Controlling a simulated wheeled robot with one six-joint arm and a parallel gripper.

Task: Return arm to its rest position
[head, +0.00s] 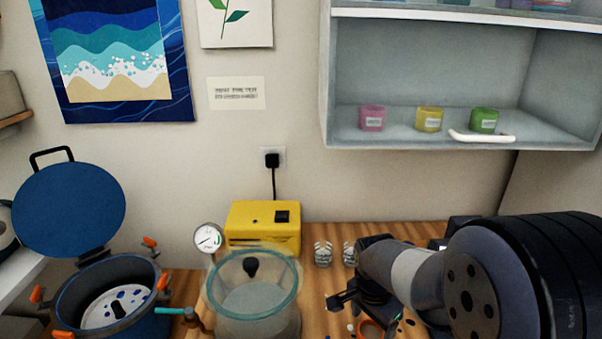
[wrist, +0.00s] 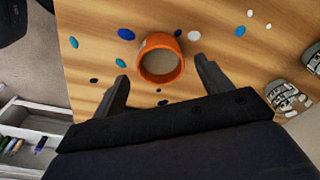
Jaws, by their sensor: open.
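My gripper (wrist: 160,92) is open and empty in the wrist view, its two dark fingers apart. I cannot tell the gap between the fingers and the piece.
Loose blue, teal and white pieces lie around the ring. A glass chamber (head: 227,314), yellow box (head: 262,222) and blue pot (head: 155,296) with a raised lid stand left. A cabinet (head: 415,145) with small colored jars hangs above. An open drawer (wrist: 40,122) shows in the wrist view.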

